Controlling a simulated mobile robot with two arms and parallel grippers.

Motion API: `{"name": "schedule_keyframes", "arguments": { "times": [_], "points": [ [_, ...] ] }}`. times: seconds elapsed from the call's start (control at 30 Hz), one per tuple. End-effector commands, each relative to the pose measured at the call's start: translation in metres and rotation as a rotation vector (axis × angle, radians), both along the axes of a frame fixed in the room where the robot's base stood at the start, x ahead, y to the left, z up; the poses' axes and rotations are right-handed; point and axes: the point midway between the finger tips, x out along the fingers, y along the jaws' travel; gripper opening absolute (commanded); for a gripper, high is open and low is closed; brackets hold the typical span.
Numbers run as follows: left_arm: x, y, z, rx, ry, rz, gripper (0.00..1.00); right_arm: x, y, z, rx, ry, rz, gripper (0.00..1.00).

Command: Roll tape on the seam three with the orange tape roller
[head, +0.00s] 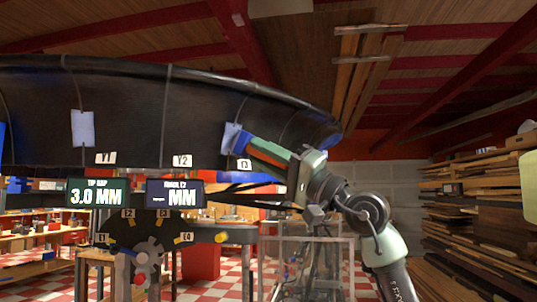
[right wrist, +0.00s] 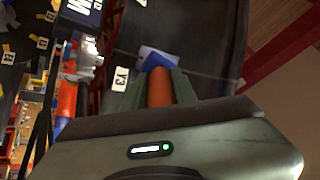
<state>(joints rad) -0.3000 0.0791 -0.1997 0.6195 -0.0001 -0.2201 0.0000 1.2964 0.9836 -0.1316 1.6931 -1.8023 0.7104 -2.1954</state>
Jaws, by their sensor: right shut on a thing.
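The orange tape roller (right wrist: 160,88) shows between the two green fingers of my right gripper (right wrist: 158,80) in the right wrist view. My right gripper (head: 252,148) is shut on it and reaches left to the black duct in the head view. A blue and white patch (right wrist: 155,58) lies on the duct right at the roller's front, beside the label 3 (right wrist: 122,77). The patch also shows in the head view (head: 231,136). Seam three is a thin line running up from this patch. I cannot tell whether the roller touches the surface. My left gripper is out of view.
The black duct (head: 130,110) curves across the upper left, with another pale patch (head: 82,128) at its left seam. Below are a tip gap display (head: 96,192), a second display (head: 174,193) and a dark hub panel (head: 150,240). Stacked lumber (head: 475,200) lines the right wall.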

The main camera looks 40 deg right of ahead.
Motion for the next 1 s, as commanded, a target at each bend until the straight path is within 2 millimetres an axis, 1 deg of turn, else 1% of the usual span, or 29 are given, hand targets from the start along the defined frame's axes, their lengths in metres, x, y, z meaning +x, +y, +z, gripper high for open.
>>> {"name": "schedule_keyframes", "arguments": {
  "times": [0.1,0.2,0.37,0.47,0.8,1.0],
  "points": [
    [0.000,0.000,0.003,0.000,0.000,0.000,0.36,0.001,0.012,0.001,-0.002,0.000,0.001,0.00],
    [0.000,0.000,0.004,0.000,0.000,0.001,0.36,0.001,0.018,0.001,0.000,-0.001,0.001,0.00],
    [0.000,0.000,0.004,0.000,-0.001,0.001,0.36,0.001,0.022,0.000,0.000,-0.001,0.001,0.00],
    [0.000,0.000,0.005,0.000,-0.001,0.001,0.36,0.001,0.018,0.000,0.001,0.001,-0.001,0.00],
    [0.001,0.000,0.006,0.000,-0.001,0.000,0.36,0.000,-0.012,0.000,0.001,0.002,-0.001,0.00],
    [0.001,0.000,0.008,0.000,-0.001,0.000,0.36,0.000,-0.018,0.001,0.001,0.000,-0.001,0.00]
  ]
}}
